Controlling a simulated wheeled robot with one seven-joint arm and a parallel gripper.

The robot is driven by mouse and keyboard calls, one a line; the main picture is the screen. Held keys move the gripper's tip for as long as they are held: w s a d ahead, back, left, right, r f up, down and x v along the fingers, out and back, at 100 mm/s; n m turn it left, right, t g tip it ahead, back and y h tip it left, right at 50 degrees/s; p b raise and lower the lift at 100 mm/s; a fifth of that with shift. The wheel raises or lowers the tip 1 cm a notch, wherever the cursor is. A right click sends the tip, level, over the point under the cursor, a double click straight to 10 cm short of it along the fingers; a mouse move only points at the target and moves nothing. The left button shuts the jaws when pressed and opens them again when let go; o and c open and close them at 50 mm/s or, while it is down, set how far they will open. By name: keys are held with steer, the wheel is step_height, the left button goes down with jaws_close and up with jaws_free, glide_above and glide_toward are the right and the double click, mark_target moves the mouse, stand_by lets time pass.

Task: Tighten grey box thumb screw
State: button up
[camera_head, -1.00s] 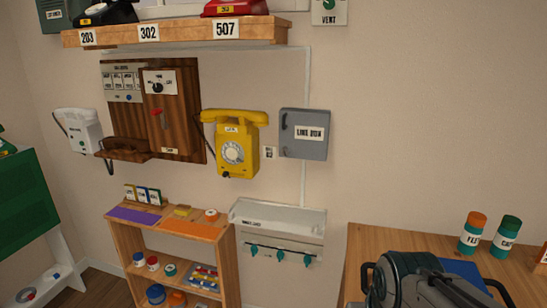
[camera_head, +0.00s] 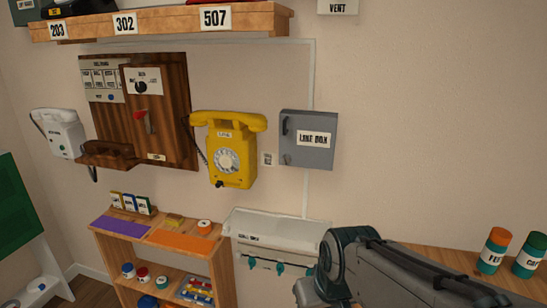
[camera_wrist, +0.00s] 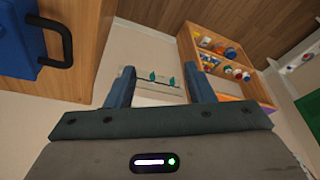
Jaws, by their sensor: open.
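The grey box (camera_head: 308,152), labelled LINE BOX, is fixed to the wall right of the yellow phone (camera_head: 229,148). Its door looks shut. The grey box is not in the wrist view. In the head view my arm is at lower right, below the box, and the fingertips cannot be made out.
A white wall tray (camera_head: 275,228) with teal hooks is below the box. A wooden shelf unit (camera_head: 105,262) stands left of it. A wooden table (camera_head: 450,258) with two labelled jars (camera_head: 494,250) is at right. A blue box (camera_wrist: 25,45) shows in the wrist view. Wall right of the box is clear.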

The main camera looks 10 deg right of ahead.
steer(key=w+a+r+n+t+y+p, duration=0.1)
steer(key=w+a+n+t, duration=0.15)
steer(key=w, duration=0.35)
steer(key=w+a+n+t, duration=0.1)
steer(key=w+n, duration=0.2)
steer(key=w, duration=0.3)
steer(key=n+t+h+p, duration=0.4)
steer(key=n+t+h, duration=0.55)
steer(key=n, duration=0.55)
glide_toward(286, 161)
steer(key=shift+y, duration=0.45)
steer(key=p+x, duration=0.1)
steer(key=x, duration=0.3)
steer(key=p+x, duration=0.1)
steer(key=x, duration=0.4)
steer(key=shift+w+d+r, duration=0.1)
steer(key=shift+d+r, duration=0.1)
steer(key=c, duration=1)
